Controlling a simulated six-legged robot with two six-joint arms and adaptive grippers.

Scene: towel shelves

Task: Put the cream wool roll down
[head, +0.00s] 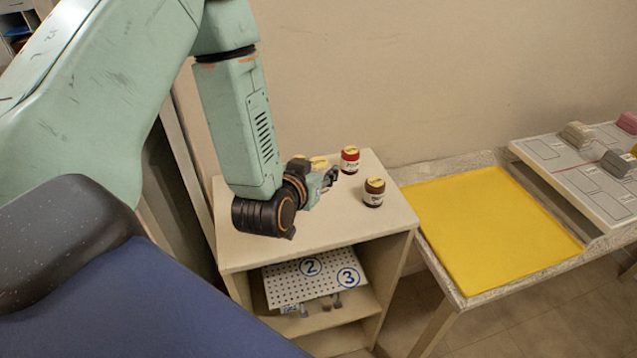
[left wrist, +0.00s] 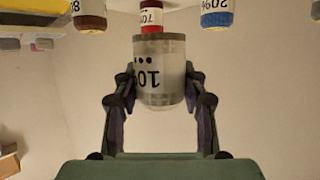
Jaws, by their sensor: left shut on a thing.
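My left gripper (head: 328,180) is over the top of the small cabinet (head: 300,240). In the left wrist view, which looks upside down, its two fingers are shut on a pale grey-white cylinder (left wrist: 160,75) marked "10". I cannot make out a cream wool roll for certain; the held cylinder looks like a jar. In the head view the gripper mostly hides it. I cannot tell whether it touches the cabinet top. My right gripper is not in view.
A red jar (head: 349,160) and a brown jar (head: 374,191) stand close to the gripper, and a blue one (left wrist: 216,14) shows in the wrist view. A numbered pegboard (head: 290,285) lies on the cabinet's shelf. A clear yellow mat (head: 490,225) is to the right.

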